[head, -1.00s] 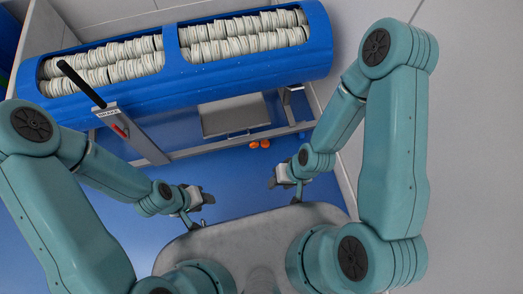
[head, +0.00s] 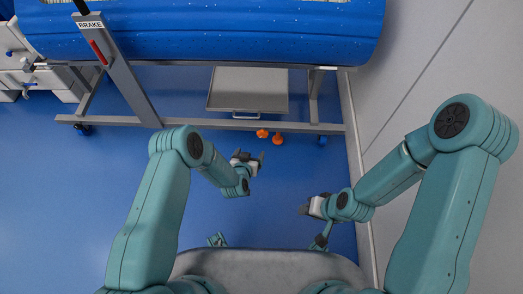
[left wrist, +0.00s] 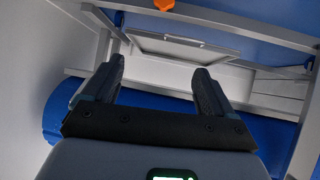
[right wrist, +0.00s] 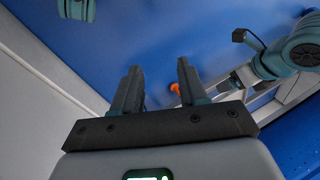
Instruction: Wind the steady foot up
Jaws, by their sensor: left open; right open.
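The blue carrier (head: 210,35) stands on a grey frame at the top of the head view. I cannot make out for certain which part is its steady foot. Two small orange pieces (head: 270,134) show low by the frame, below a grey tray (head: 248,90). One orange piece shows at the top of the left wrist view (left wrist: 163,4) and between the fingers in the right wrist view (right wrist: 175,88), beyond them. My left gripper (head: 249,162) is open and empty, short of the frame. My right gripper (head: 308,206) is open and empty, nearer my body.
A lever post marked BRAKE (head: 118,75) slants down to the lower rail (head: 210,123). The rail has castors at its ends. A white cabinet (head: 45,80) stands at the left. A pale wall (head: 400,60) runs along the right. The blue floor (head: 70,200) at the left is clear.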

